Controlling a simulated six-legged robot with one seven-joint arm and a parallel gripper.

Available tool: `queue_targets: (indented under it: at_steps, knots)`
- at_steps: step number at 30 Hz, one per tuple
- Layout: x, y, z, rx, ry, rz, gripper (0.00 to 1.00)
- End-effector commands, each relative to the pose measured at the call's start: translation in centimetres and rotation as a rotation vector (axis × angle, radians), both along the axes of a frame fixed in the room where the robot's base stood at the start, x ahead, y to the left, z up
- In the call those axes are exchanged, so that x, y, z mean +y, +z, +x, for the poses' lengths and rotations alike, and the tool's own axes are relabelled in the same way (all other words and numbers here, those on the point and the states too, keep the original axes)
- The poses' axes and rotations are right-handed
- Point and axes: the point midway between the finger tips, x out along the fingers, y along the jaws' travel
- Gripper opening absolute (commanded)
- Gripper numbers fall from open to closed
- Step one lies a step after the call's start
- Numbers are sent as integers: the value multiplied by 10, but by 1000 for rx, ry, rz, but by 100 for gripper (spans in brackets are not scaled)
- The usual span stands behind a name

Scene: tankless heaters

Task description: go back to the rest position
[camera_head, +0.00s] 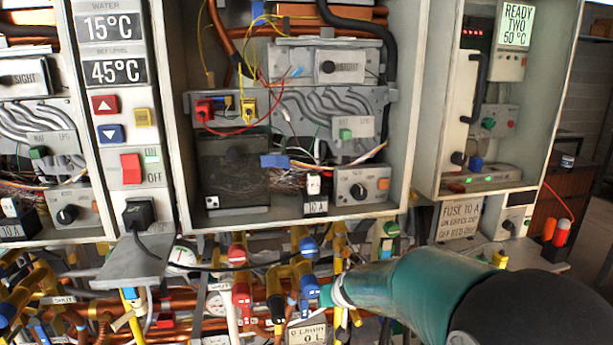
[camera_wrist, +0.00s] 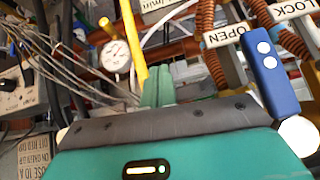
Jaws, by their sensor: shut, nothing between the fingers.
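My arm reaches in from the lower right in the head view, and its end (camera_head: 326,296) is among the pipes below the cabinets, close to a blue valve handle (camera_head: 309,287). In the wrist view my gripper's green fingers (camera_wrist: 157,84) are together with nothing held between them. A blue handle (camera_wrist: 266,64) with two pale round spots is to the right of the fingers, apart from them. A yellow pipe (camera_wrist: 133,45) passes behind the fingertips in the picture. Whether the fingers touch anything behind them is hard to tell.
Red valve handles (camera_head: 241,292) and copper pipes crowd the area around my gripper. Open heater cabinets (camera_head: 290,222) stand above. A grey shelf (camera_head: 135,262) juts out at left. The wrist view shows a white gauge (camera_wrist: 117,56), an OPEN tag (camera_wrist: 226,37) and loose cables at left.

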Motion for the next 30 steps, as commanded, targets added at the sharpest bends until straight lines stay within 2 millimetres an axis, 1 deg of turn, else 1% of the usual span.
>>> queue_targets:
  at_steps: [1, 5, 6, 11, 14, 15, 20, 21, 24, 27, 30]
  knots:
    - [-3, 17, -12, 1, 3, 4, 0]
    - [-11, 47, -47, 23, 9, 11, 0]
    - [-14, 55, -58, 31, 11, 11, 0]
    - [-26, 84, -106, 64, 6, 8, 0]
    - [-35, 99, -140, 86, -3, -1, 0]
    - [-39, 104, -155, 94, -9, -6, 0]
    - [-56, 118, -214, 137, -45, -30, 0]
    - [-61, 120, -229, 145, -57, -38, 0]
    - [-72, 122, -265, 171, -91, -57, 0]
    - [-81, 121, -294, 192, -124, -74, 0]
    - [-87, 119, -312, 205, -148, -86, 0]
